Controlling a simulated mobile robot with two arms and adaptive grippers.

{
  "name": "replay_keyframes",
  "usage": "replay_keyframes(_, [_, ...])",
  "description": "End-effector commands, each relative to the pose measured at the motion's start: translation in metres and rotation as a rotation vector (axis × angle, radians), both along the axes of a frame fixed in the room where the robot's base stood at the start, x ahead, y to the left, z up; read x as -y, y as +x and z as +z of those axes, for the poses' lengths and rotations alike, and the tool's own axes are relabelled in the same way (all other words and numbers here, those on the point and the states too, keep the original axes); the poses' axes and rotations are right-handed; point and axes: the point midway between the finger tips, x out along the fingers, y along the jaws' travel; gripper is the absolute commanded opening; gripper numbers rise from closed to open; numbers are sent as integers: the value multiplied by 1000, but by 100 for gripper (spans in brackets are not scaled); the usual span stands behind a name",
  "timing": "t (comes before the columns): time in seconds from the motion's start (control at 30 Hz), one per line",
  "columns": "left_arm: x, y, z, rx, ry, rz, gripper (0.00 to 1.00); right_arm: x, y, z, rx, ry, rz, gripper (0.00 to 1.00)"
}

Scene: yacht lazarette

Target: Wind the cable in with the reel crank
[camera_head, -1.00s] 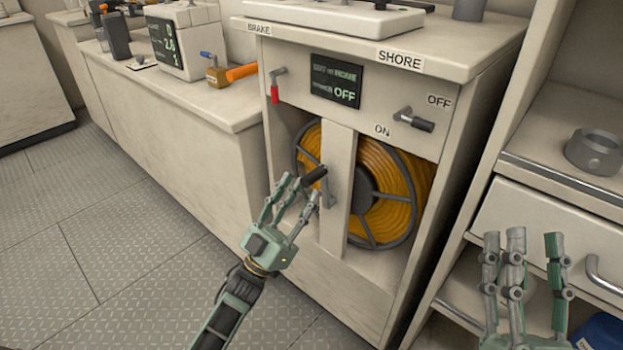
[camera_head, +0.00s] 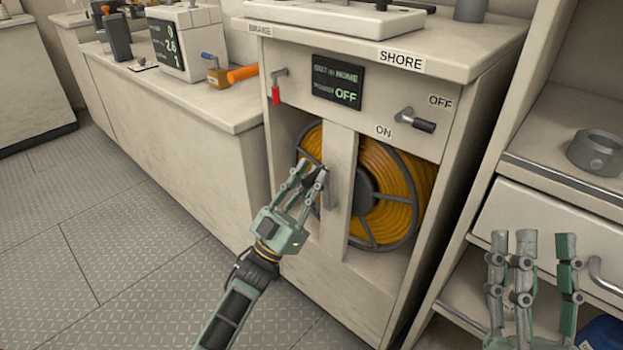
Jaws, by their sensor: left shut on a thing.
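The reel (camera_head: 362,238) holds orange cable (camera_head: 402,205) inside the cabinet's opening, behind a pale upright post (camera_head: 338,222). The crank arm (camera_head: 331,190) is on the front of the post, and its dark handle is mostly hidden by my fingers. My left gripper (camera_head: 309,176) is shut on the crank handle, with its fingers around it. My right gripper (camera_head: 532,242) is open and empty at the lower right, away from the reel.
The brake lever (camera_head: 276,88) with a red grip hangs down at the cabinet's upper left. The shore switch (camera_head: 416,121) sits near the ON and OFF labels. The display (camera_head: 338,84) reads OFF. Shelves and a drawer (camera_head: 548,225) stand at the right. The floor at left is clear.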

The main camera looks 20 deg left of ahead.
Motion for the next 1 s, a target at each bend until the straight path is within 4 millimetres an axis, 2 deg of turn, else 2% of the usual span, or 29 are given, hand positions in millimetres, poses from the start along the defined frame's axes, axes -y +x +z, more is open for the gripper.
replay_keyframes(0.43, [0,0,0,0,3,-1,0,0,0,0,-1,0,1,40])
replay_keyframes(0.67, [11,-4,0,43,122,-3,0,0,0,0,-1,0,1,40])
replay_keyframes(0.87, [12,-5,0,44,122,-3,0,0,0,0,-2,0,1,40])
replay_keyframes(0.9, [13,-5,0,44,123,-4,19,0,0,0,-2,0,1,40])
replay_keyframes(1.0, [13,-5,0,44,122,-3,28,0,0,-1,-2,0,1,40])
